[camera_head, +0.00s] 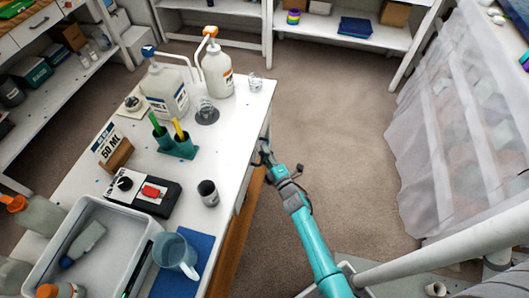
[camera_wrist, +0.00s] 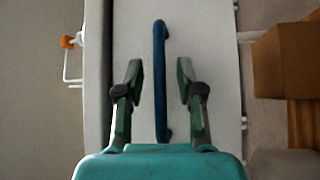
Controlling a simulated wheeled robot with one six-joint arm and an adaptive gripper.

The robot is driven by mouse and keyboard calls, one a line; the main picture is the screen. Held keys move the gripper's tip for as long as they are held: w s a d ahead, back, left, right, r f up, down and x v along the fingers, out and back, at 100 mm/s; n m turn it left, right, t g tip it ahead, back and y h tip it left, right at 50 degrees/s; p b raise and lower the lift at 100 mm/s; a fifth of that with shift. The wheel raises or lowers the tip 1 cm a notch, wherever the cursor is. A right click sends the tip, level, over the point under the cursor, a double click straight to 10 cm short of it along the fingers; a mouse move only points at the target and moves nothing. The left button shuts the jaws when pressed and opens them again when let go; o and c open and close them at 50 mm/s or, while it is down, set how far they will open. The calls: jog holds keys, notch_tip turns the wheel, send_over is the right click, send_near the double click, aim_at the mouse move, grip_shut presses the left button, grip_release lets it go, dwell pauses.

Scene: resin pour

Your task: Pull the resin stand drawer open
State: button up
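My gripper (camera_head: 266,157) is beside the right edge of the white stand (camera_head: 222,160) in the head view. In the wrist view my gripper (camera_wrist: 160,80) is open, one finger on each side of a dark blue bar handle (camera_wrist: 160,45). Gaps show between both fingers and the handle. The handle is on a pale drawer front (camera_wrist: 210,45), which fills the middle of the wrist view. The head view barely shows the drawer front under the tabletop edge, and I cannot tell there whether it stands out.
The stand top holds two pump bottles (camera_head: 165,92) (camera_head: 217,74), a scale (camera_head: 145,192), a grey cup (camera_head: 208,193), a blue jug (camera_head: 175,253) and a grey tub (camera_head: 75,218). Brown floor (camera_head: 330,120) right of the stand is clear. A curtained rack (camera_head: 455,130) stands far right.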

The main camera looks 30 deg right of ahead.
jog(key=shift+w, duration=0.2)
grip_shut()
jog(key=shift+s, duration=0.1)
